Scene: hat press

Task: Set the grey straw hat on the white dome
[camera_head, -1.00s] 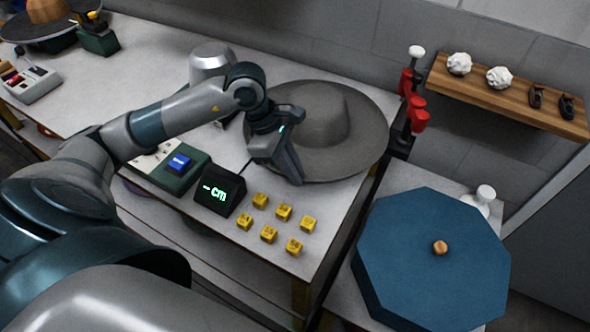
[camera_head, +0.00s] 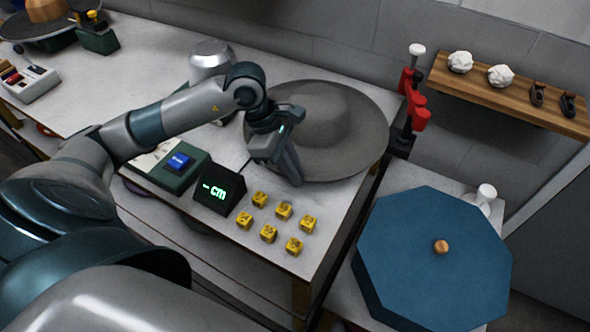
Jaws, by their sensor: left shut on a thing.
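The grey straw hat (camera_head: 350,145) has a wide brim and a rounded crown and sits at the right end of the white table. My left gripper (camera_head: 292,178) is at the near left edge of the hat's brim, pointing down, and is shut on the brim. The fingers and arm hide that part of the brim. A pale silvery rounded thing (camera_head: 210,55) stands behind my left arm; I cannot tell whether it is the white dome. What is under the hat is hidden. My right gripper is out of view.
Several yellow cubes (camera_head: 268,233) and a black display (camera_head: 220,191) reading "-- cm" lie in front of the hat. A green box with a blue button (camera_head: 179,162) is left. A red clamp-like stand (camera_head: 413,105) is close at right. A blue octagonal top (camera_head: 430,275) stands at lower right.

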